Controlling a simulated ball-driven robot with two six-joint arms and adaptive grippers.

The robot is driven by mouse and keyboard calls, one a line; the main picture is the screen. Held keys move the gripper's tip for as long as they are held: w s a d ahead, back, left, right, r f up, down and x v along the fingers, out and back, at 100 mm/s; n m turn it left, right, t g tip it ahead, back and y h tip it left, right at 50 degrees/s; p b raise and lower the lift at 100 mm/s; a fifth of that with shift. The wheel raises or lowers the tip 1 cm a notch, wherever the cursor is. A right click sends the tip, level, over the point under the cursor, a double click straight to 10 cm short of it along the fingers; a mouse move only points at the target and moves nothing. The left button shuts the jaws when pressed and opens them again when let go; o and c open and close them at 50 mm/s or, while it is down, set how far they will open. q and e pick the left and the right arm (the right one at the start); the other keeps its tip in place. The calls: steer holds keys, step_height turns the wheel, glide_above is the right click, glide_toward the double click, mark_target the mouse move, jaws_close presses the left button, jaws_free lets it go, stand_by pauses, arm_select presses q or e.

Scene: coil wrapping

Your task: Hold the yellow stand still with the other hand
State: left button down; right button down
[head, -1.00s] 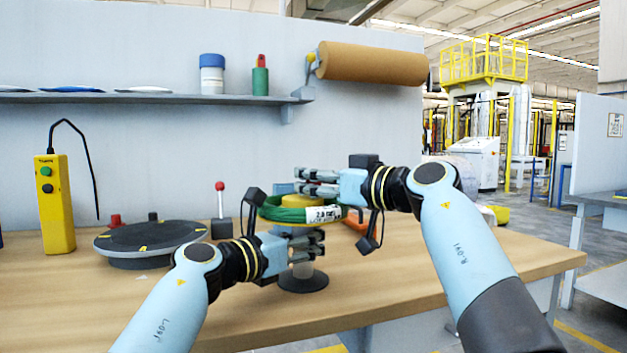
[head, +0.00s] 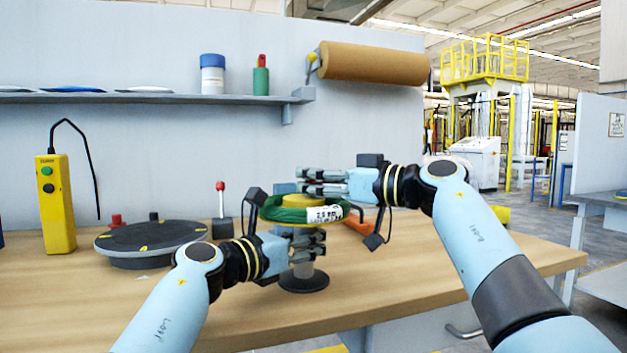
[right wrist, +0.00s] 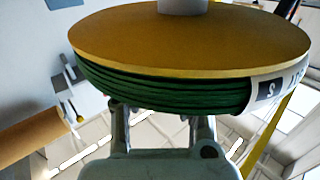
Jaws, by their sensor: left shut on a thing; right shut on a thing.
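The yellow stand (right wrist: 190,40) has a wide disc on a grey post with a round black base (head: 303,284). A green wire coil (head: 290,214) with a white label lies flat on the disc; its edge also shows in the right wrist view (right wrist: 165,92). My left gripper (head: 305,241) is shut on the stand's post below the disc.
A black turntable (head: 150,242), a red-knobbed lever (head: 221,212) and a yellow control box (head: 56,203) are on the left of the table. A brown paper roll (head: 375,64) hangs on the wall. An orange item (head: 358,226) lies behind my right gripper. The table's right side is clear.

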steer(key=n+g+y, duration=0.1)
steer(key=g, duration=0.1)
steer(key=n+g+y, duration=0.1)
steer(key=n+g, duration=0.1)
steer(key=g, duration=0.1)
steer(key=n+g, duration=0.2)
steer(key=shift+w+d+f+g+y, duration=0.15)
steer(key=shift+d+g+y, duration=0.1)
steer(key=shift+g+y, duration=0.15)
steer(key=shift+n+g, duration=0.3)
steer(key=c, duration=1.4)
jaws_free()
steer(key=o, duration=0.3)
steer(key=shift+a, duration=0.15)
steer(key=d, duration=0.8)
steer(key=s+d, duration=0.1)
steer(key=d, duration=0.3)
steer(key=shift+o, duration=0.2)
